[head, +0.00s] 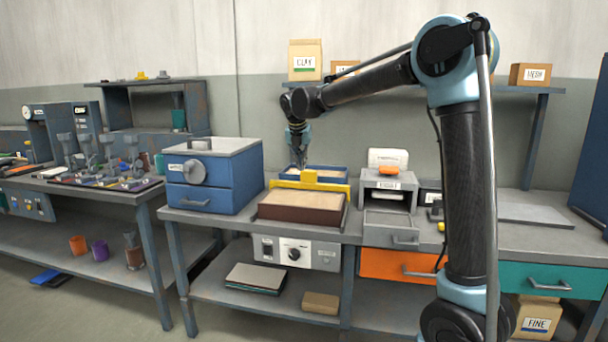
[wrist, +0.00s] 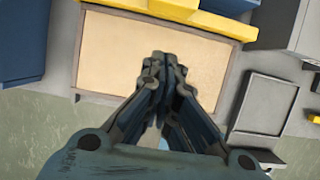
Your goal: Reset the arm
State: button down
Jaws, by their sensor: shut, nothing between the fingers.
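My gripper (head: 300,160) hangs pointing down from my raised arm, above the back of the workbench. In the wrist view my gripper (wrist: 163,58) is shut and empty, its fingertips together over a pale flat surface. That surface is the top of a brown-sided box (head: 302,201) with a sandy fill, which also shows in the wrist view (wrist: 110,60). A yellow bar (head: 312,184) with a raised middle block lies along the box's far edge. The gripper appears apart from the box and the bar.
A blue cabinet (head: 212,180) with a round dial stands left of the box. A grey unit with a slot (head: 390,187) stands to its right. A shelf (head: 420,87) with labelled boxes runs behind my arm. A left bench (head: 90,197) holds several tools.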

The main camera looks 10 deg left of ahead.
jog(key=s+d+f+m, duration=0.1)
jog(key=s+d+m, duration=0.45)
jog(key=d, duration=0.55)
jog(key=s+d+f+m+g, duration=0.1)
jog(key=s+d+m, duration=0.4)
jog(key=d, duration=0.5)
jog(key=s+d+f+m, duration=0.1)
jog(key=s+d+m, duration=0.2)
jog(key=d+m, duration=0.6)
jog(key=s+d+f+m, duration=0.8)
jog(key=s+f, duration=0.1)
jog(key=s, duration=0.2)
jog(key=s+d+f+m+g, duration=0.1)
jog(key=s+d+f+m, duration=0.7)
jog(key=s, duration=0.3)
jog(key=shift+s+f, duration=0.2)
jog(key=shift+f, duration=0.3)
jog(key=shift+w+f, duration=0.2)
jog(key=shift+w, duration=0.25)
